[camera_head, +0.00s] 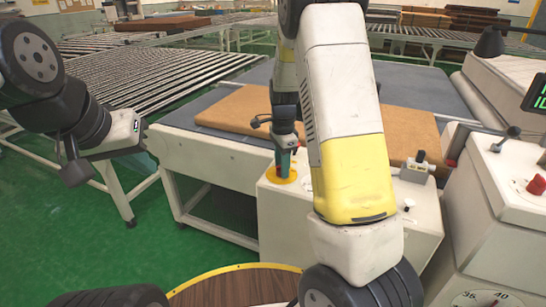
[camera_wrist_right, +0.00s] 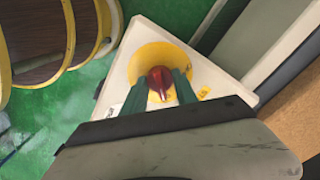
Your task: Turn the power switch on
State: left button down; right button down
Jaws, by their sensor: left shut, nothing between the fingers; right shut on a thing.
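The power switch is a red knob (camera_wrist_right: 160,83) on a round yellow plate (camera_head: 281,175), set on the top of a white control box (camera_head: 335,215). My right gripper (camera_head: 286,160) points down over the plate. In the right wrist view, its two green fingers (camera_wrist_right: 160,92) are shut on the red knob, one on each side. The fingers hide most of the knob in the head view. My left gripper (camera_head: 141,129) is shut and empty, out to the left over the floor, well away from the box.
A brown mattress-like slab (camera_head: 237,108) lies on the grey table (camera_head: 425,88) behind the box. Roller conveyors (camera_head: 150,75) run behind on the left. A white machine (camera_head: 500,170) with a red knob and display stands at right. A round wooden top (camera_head: 225,288) is in front.

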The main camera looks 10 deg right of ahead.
jog(key=c, duration=1)
grip_release()
jog(key=shift+o, duration=0.2)
notch_tip(320, 180, up, 8)
jog(key=shift+f, duration=0.2)
jog(key=shift+r, duration=0.15)
